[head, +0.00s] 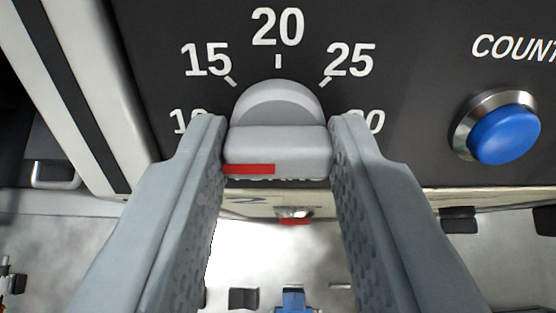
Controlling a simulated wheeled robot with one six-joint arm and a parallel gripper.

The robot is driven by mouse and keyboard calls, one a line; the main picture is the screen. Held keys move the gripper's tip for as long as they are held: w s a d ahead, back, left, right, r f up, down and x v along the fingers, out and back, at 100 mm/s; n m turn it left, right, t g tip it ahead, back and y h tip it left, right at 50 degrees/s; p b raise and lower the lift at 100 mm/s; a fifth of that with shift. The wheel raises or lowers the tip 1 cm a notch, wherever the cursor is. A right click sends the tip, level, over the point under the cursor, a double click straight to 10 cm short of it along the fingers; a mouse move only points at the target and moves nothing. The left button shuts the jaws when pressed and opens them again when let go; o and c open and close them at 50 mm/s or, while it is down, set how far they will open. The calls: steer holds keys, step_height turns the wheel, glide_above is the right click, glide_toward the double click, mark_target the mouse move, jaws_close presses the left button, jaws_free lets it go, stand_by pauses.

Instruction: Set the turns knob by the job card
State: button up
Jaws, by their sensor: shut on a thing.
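The turns knob (278,105) is light grey, with a round body and a raised grip bar across it. The bar lies level in the picture, and a red mark covers the left half of its front edge, toward the 10 side. My gripper (278,148) is shut on the bar, one finger at each end. Dial numbers 15, 20 and 25 are clear above the knob. My fingers partly cover the 10 at left and the 30 at right, and the knob covers most of a label below it. I cannot make out a job card.
A blue push button (504,134) with a metal ring stands out from the dark panel (420,100) at right, under lettering that begins "COUNT". Below the panel is a pale work surface (262,262) with small parts, including a blue one (293,299).

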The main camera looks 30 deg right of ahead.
stand_by(0.4)
steer(key=o, duration=1)
steer(key=shift+s, duration=0.1)
steer(key=v, duration=1.7)
steer(key=shift+a+r, duration=0.1)
steer(key=shift+a, duration=0.1)
steer(key=s+a+f+n+t+y, duration=0.1)
steer(key=s+a+f+n+t, duration=0.2)
steer(key=a+f, duration=0.9)
steer(key=s+a+f+n+t+y, duration=0.1)
steer(key=s+a+f+t+y, duration=0.3)
steer(key=a+f, duration=0.8)
steer(key=s+a+f, duration=0.2)
steer(key=f, duration=0.2)
steer(key=s+a+f+n, duration=0.1)
steer(key=s+a+f, duration=0.2)
steer(key=f, duration=0.2)
steer(key=s+a+f+n+t, duration=0.1)
steer(key=s+a+f, duration=0.1)
steer(key=f, duration=0.3)
steer(key=shift+s+a+f+y, duration=0.25)
steer(key=shift+s+a+y, duration=0.05)
steer(key=shift+s+a, duration=0.1)
